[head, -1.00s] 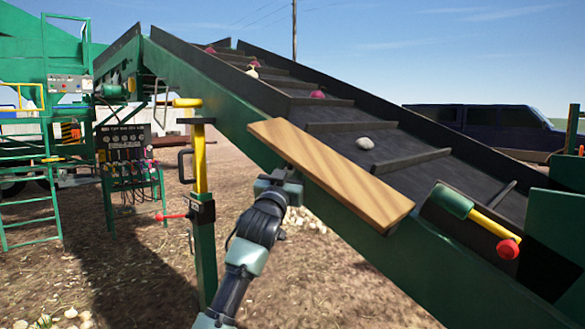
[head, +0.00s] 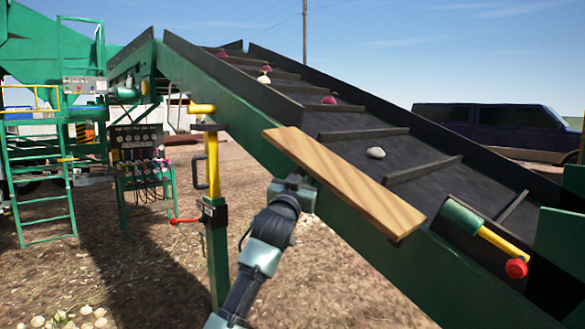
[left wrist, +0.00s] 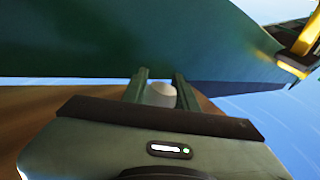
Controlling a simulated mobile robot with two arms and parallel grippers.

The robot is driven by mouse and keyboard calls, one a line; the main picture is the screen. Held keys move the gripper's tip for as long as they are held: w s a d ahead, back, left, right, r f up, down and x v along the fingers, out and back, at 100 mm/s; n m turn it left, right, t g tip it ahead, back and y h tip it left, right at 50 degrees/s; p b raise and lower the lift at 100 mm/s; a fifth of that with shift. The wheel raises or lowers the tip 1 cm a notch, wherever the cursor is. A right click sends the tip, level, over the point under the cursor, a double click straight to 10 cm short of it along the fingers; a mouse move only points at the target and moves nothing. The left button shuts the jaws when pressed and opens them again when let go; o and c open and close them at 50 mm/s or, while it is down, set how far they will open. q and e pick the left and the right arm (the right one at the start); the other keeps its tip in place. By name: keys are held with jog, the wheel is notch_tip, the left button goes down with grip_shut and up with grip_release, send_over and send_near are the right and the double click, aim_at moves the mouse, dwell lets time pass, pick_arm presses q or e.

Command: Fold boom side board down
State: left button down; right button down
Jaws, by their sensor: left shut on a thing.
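The boom side board (head: 342,183), a tan wooden plank, lies slanted along the near green side of the boom, its broad face showing. My left gripper (head: 303,186) is at the board's lower edge, left of its middle; the board hides the fingertips in the head view. In the left wrist view my two green fingers (left wrist: 162,88) stand a little apart with a pale rounded thing (left wrist: 160,95) between them. Brown wood (left wrist: 55,112) shows beside them, under the green boom side (left wrist: 90,40). The gripper is shut at the board; the exact hold is hard to see.
The black conveyor (head: 350,135) carries several onions. A green post with a yellow handle (head: 212,165) and red lever stands left of my arm. A green roller with a yellow and red end (head: 480,235) sits right of the board.

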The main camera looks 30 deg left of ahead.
pick_arm(q)
jog(key=shift+s+r, duration=0.15)
jog(key=shift+r, duration=0.2)
jog(key=shift+f, duration=0.1)
pick_arm(e)
jog(key=shift+a+r, duration=0.15)
jog(key=shift+r, duration=0.05)
